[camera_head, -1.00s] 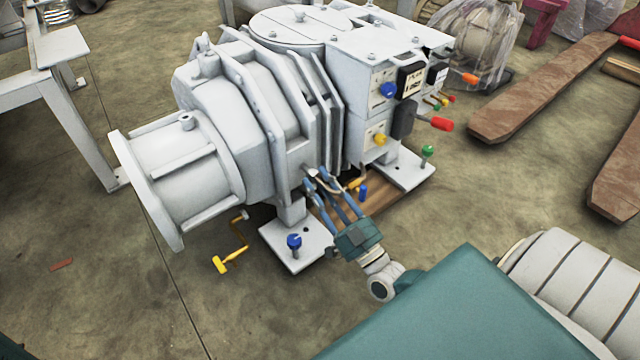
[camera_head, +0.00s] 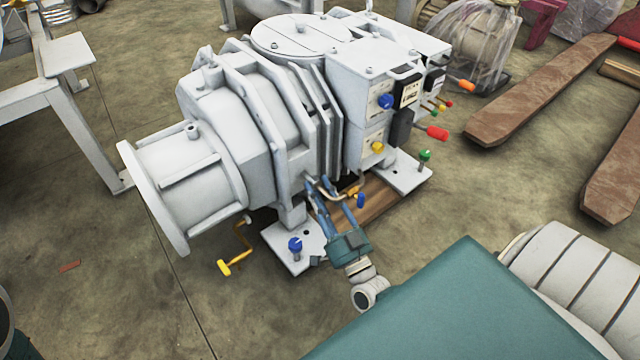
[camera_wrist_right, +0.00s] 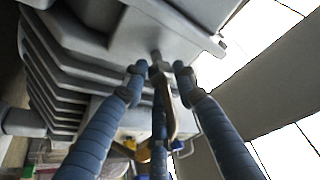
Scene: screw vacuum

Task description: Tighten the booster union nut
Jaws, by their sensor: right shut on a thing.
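The booster is a large pale grey machine (camera_head: 240,130) standing on flat feet. A small union nut (camera_wrist_right: 158,66) sits on its side where a thin bent pipe meets the housing. My right gripper (camera_wrist_right: 160,70) has blue ribbed fingers around this nut and is shut on it. In the head view my right gripper (camera_head: 312,186) reaches up to the lower side of the machine from its teal body, and the fingers hide most of the nut. The pipe bends down to a yellow-handled valve (camera_head: 353,191). My left gripper is not in view.
A blue-topped bolt (camera_head: 295,243) and a yellow crank (camera_head: 235,255) are close left of my right gripper. A red handle (camera_head: 437,132) sticks out to the right. Brown beams (camera_head: 545,90) lie farther right. The floor in front is mostly clear.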

